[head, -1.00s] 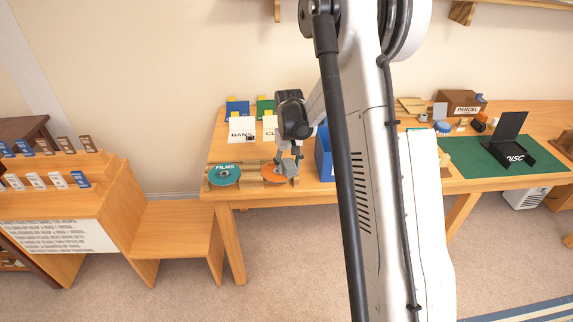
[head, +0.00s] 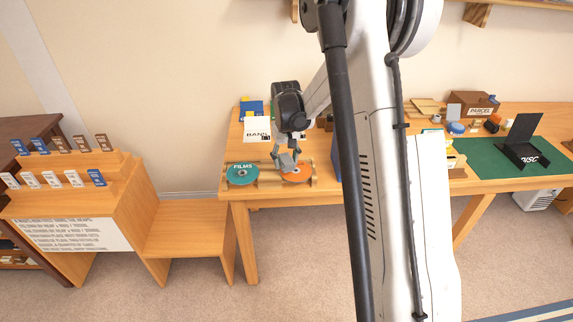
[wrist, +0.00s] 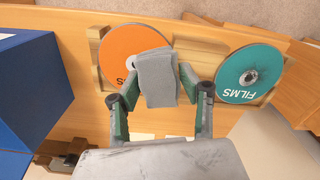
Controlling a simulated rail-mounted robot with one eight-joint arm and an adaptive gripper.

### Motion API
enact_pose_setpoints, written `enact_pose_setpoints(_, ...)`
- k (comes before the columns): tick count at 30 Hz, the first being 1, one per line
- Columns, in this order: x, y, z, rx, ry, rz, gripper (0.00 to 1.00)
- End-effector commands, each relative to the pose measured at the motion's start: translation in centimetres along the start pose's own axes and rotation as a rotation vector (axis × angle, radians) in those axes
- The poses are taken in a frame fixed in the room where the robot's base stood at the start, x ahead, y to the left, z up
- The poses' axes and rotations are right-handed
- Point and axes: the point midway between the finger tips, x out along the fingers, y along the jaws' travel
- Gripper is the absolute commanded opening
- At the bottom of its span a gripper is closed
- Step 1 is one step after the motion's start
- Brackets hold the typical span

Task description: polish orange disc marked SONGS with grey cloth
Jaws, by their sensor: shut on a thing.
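The orange disc (wrist: 118,52) lies in a wooden holder on the table; in the wrist view only the end of its lettering shows, the rest hidden by the cloth. It also shows in the head view (head: 298,176). My gripper (wrist: 158,95) is shut on the grey cloth (wrist: 157,75), which hangs between the fingertips and overlaps the right part of the orange disc. I cannot tell whether the cloth presses on the disc. In the head view my gripper (head: 284,160) is over the disc's left side.
A teal disc marked FILMS (wrist: 249,74) sits close beside, right in the wrist view. A blue box (wrist: 35,95) stands at the left there. In the head view a green mat (head: 485,160) with a black DISC stand (head: 522,150) lies far right. A wooden step unit (head: 75,200) is left.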

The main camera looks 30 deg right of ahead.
Motion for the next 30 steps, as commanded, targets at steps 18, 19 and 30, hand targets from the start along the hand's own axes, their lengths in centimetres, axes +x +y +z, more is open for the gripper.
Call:
enact_pose_setpoints(18,-5.5,-0.3,-0.1,-0.005,0.0,0.0,0.0)
enact_pose_setpoints(19,-5.5,-0.3,-0.1,-0.005,0.0,0.0,0.0)
enact_pose_setpoints(30,-5.6,-0.3,-0.1,-0.006,0.0,0.0,0.0)
